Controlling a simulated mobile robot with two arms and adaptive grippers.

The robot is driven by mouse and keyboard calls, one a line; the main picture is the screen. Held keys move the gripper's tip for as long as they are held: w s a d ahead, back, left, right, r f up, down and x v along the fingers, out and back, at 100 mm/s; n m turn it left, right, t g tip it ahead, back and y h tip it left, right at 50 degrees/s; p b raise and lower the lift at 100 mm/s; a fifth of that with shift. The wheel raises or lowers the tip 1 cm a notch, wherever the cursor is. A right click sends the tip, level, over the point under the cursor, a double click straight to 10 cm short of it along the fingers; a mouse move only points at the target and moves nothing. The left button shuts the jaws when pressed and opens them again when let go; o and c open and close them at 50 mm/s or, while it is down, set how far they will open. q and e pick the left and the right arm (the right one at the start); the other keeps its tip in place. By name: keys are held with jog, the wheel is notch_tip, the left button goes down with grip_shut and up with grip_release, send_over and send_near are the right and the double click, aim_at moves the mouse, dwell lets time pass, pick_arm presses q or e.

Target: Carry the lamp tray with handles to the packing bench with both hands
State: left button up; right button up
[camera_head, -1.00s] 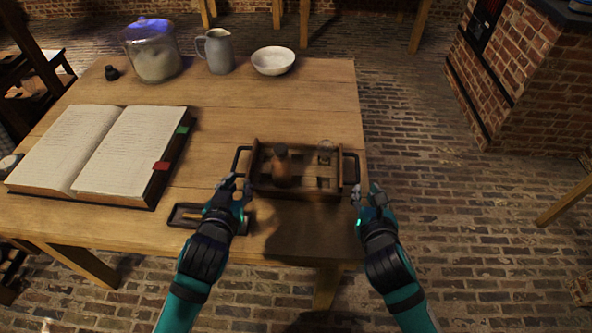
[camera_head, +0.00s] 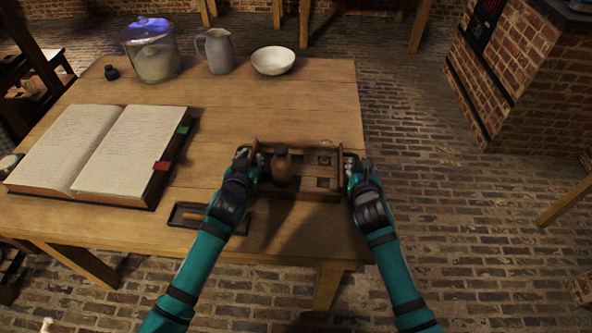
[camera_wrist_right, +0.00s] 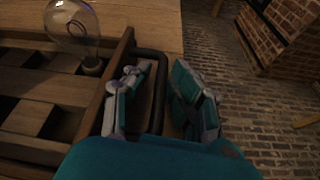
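The lamp tray (camera_head: 310,197) is a wooden tray with compartments near the table's front right edge. A brown bottle (camera_head: 282,168) stands in it. A clear glass bulb (camera_wrist_right: 72,22) stands in it in the right wrist view. My left gripper (camera_head: 247,160) is at the tray's left end, over the left handle, which it hides; its finger opening is unclear. My right gripper (camera_head: 353,167) is at the right end. In the right wrist view its fingers (camera_wrist_right: 158,100) are apart, with the dark right handle (camera_wrist_right: 150,54) between them.
The tray rests on a wooden table (camera_head: 220,115). A small dark tray (camera_head: 185,215) lies beneath my left arm. An open book (camera_head: 105,150) lies left. A glass jar (camera_head: 152,55), a jug (camera_head: 217,52) and a white bowl (camera_head: 273,61) stand at the back. Brick floor (camera_head: 450,200) lies right.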

pick_arm(q)
jog(key=shift+c, duration=0.4)
pick_arm(e)
jog(key=shift+c, duration=0.4)
pick_arm(q)
grip_shut()
pick_arm(e)
grip_shut()
pick_arm(q)
jog(key=shift+r, duration=0.15)
pick_arm(e)
jog(key=shift+r, duration=0.1)
